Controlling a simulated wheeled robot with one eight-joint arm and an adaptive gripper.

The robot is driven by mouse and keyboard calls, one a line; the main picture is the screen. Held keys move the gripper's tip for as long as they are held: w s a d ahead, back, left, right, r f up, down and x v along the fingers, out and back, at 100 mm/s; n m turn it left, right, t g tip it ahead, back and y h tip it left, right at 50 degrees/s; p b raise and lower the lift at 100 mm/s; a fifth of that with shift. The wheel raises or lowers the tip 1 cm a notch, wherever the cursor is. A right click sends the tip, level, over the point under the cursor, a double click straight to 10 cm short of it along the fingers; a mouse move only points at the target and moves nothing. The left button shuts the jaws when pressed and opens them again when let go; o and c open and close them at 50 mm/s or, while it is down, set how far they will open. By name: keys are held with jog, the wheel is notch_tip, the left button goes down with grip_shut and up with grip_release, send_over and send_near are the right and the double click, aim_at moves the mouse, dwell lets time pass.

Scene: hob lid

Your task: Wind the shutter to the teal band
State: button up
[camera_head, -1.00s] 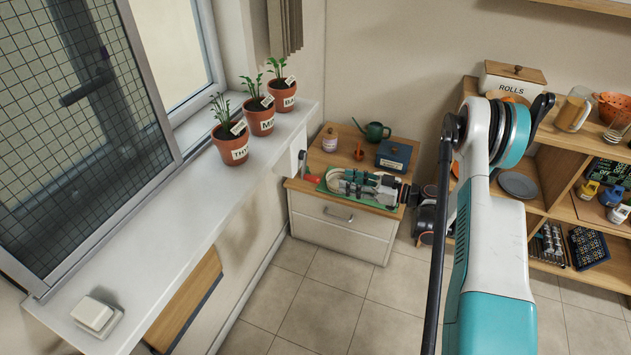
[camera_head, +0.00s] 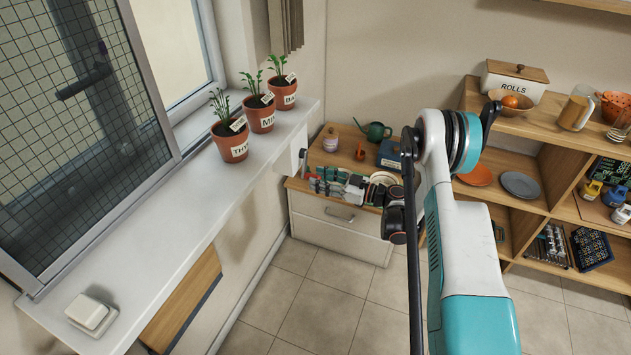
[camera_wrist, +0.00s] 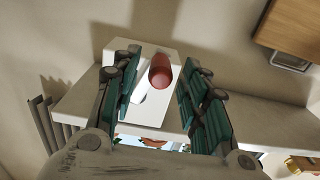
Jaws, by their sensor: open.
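In the wrist view, a red knob (camera_wrist: 160,70) on a white crank arm (camera_wrist: 146,95) stands out from a white box (camera_wrist: 175,54). My gripper (camera_wrist: 157,77) is open, with its teal-padded fingers on either side of the knob; I cannot tell if either touches it. In the head view, my gripper (camera_head: 338,184) is in front of the drawer cabinet, just right of the white box (camera_head: 299,153) at the sill's far end. The knob is not clear there. I cannot make out the shutter or a teal band.
Several potted herbs (camera_head: 230,145) stand on the white windowsill (camera_head: 150,215). The wooden-topped cabinet (camera_head: 330,228) holds a green watering can (camera_head: 376,132) and a blue box (camera_head: 391,154). A shelf unit (camera_head: 530,232) stands right. The tiled floor is clear.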

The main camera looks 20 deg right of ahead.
jog(key=shift+x, duration=1.05)
grip_shut()
